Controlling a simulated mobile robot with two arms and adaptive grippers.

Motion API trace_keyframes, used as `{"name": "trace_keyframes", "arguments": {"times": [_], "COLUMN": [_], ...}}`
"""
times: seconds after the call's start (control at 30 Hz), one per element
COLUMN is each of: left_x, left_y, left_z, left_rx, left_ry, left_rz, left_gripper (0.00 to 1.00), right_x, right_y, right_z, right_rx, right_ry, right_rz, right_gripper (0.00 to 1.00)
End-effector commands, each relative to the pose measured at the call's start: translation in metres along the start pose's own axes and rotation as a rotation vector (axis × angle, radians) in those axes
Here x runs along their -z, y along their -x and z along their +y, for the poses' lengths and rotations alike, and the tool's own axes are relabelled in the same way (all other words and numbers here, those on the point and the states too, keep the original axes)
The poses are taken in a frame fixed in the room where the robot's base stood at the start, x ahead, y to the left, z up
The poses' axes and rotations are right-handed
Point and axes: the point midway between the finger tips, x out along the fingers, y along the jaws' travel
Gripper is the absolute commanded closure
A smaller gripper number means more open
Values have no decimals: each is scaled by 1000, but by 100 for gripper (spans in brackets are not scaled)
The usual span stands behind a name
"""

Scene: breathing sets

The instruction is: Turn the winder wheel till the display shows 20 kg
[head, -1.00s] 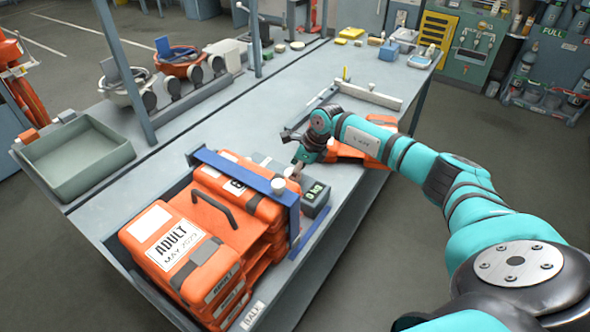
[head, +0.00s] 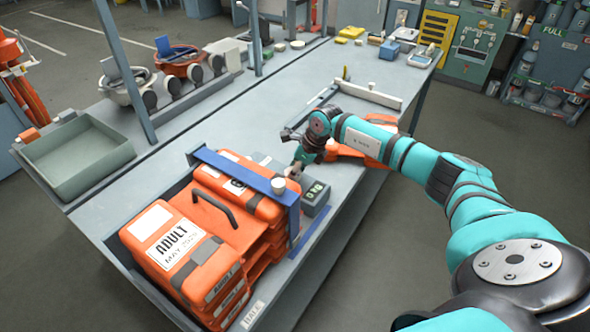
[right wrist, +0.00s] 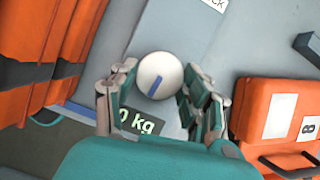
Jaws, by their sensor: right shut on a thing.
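The winder wheel (right wrist: 158,76) is a round white knob with a blue stripe, seen in the right wrist view. My right gripper (right wrist: 152,90) is shut on it, one finger on each side. In the head view my right gripper (head: 296,168) reaches down beside the blue frame (head: 245,172), largely hiding the wheel. The display (head: 316,190) is a dark box with pale digits that look like 0 kg. My left gripper is not in view.
Orange cases (head: 183,240), one marked ADULT, are stacked by the blue frame. A white knob (head: 278,186) stands at the frame's edge. Another orange case (head: 345,152) lies beyond my right gripper. A grey-green tray (head: 75,158) and masks stand at the left.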

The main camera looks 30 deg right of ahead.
Motion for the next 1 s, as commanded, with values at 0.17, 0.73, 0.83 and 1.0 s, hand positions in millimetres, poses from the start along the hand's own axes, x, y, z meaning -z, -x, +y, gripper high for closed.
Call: {"name": "trace_keyframes", "arguments": {"times": [0.17, 0.73, 0.83, 1.0], "left_x": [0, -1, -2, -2], "left_y": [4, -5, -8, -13], "left_z": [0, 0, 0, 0], "left_rx": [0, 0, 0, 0], "left_ry": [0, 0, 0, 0], "left_rz": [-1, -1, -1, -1], "left_gripper": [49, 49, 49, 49], "right_x": [0, -2, -2, -3], "right_y": [2, -2, -2, -1], "right_z": [1, 4, 4, 4], "right_rx": [51, 245, 270, 303], "right_ry": [-119, -586, -648, -729], "right_rz": [-1, -4, -4, -4], "right_gripper": [85, 85, 85, 85]}}
